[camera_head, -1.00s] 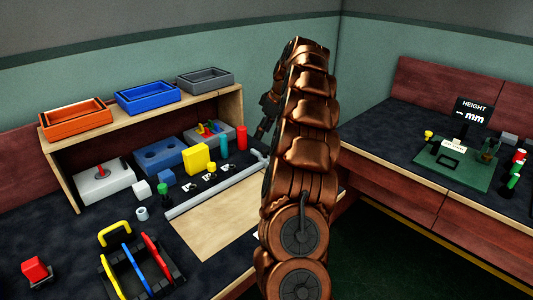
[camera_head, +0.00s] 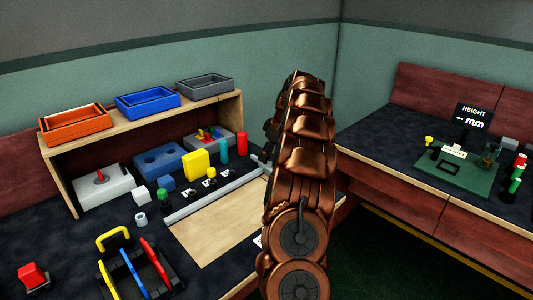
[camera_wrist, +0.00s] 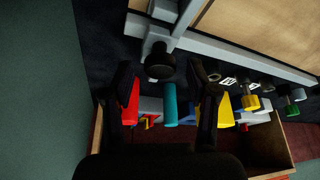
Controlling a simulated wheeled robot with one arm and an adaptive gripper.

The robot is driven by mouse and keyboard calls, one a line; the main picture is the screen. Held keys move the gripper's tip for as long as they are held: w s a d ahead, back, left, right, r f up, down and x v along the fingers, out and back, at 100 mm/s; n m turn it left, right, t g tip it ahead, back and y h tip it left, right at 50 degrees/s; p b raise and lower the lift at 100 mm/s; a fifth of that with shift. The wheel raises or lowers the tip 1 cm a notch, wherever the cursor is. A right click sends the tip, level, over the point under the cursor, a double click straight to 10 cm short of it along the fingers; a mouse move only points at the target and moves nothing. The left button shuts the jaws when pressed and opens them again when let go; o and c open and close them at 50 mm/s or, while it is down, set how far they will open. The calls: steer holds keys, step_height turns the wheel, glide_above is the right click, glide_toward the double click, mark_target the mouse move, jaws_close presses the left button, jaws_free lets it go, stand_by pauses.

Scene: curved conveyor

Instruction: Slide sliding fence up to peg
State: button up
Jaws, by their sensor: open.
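A long grey bar (camera_head: 215,194), which I take as the fence rail, lies along the back edge of a pale wooden board (camera_head: 222,218). A short grey crosspiece (camera_head: 262,160) sits at its right end, partly hidden by my arm. In the wrist view, the grey bar (camera_wrist: 245,56) and crosspiece (camera_wrist: 183,20) show at the top, with a round black knob (camera_wrist: 159,62) near them. My gripper (camera_wrist: 162,74) is open, its fingers on either side of the knob in the picture. I cannot tell whether they touch it. I cannot tell which item is the peg.
Behind the bar stand a yellow block (camera_head: 196,164), a teal cylinder (camera_head: 224,150) and a red cylinder (camera_head: 241,140). A wooden shelf (camera_head: 150,118) bears three trays. Small black-based pieces with labels lie near the bar.

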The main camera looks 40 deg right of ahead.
steer(key=shift+w+f, duration=0.1)
steer(key=shift+f, duration=0.15)
steer(key=shift+c, duration=0.2)
jaws_close()
stand_by(0.3)
